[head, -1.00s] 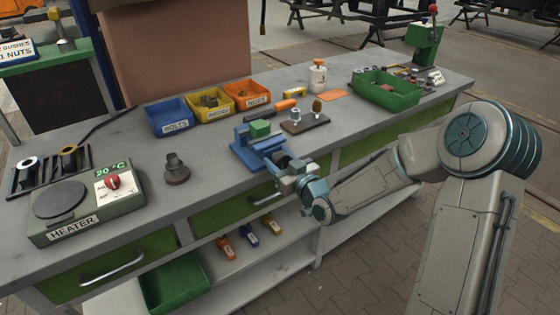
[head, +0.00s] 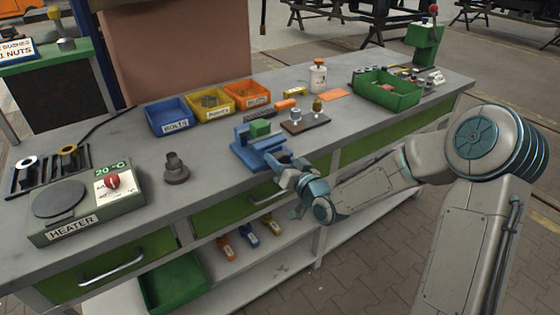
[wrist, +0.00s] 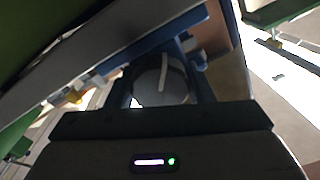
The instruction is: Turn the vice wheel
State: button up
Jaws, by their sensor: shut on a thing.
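The blue vice (head: 250,155) stands at the front edge of the bench, with a green block (head: 260,128) between its jaws. My gripper (head: 284,172) is at the front end of the vice, reaching in from the right. In the wrist view, a round grey vice wheel (wrist: 150,88) with a pale bar across it sits between the two fingers of my gripper (wrist: 160,75). The fingers are shut on the wheel. In the head view the wheel is mostly hidden by my gripper.
Blue, yellow and orange bins (head: 213,104) stand behind the vice. A heater (head: 85,212) is at the left and a dark fitting (head: 176,170) stands between. A green tray (head: 388,92) is at the right. A drawer handle (head: 268,195) protrudes below my gripper.

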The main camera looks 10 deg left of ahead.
jog(key=m+p, duration=0.1)
jog(key=m, duration=0.5)
jog(key=shift+m, duration=0.3)
dwell(0.4)
jog(key=o, duration=1)
jog(key=shift+f, duration=0.1)
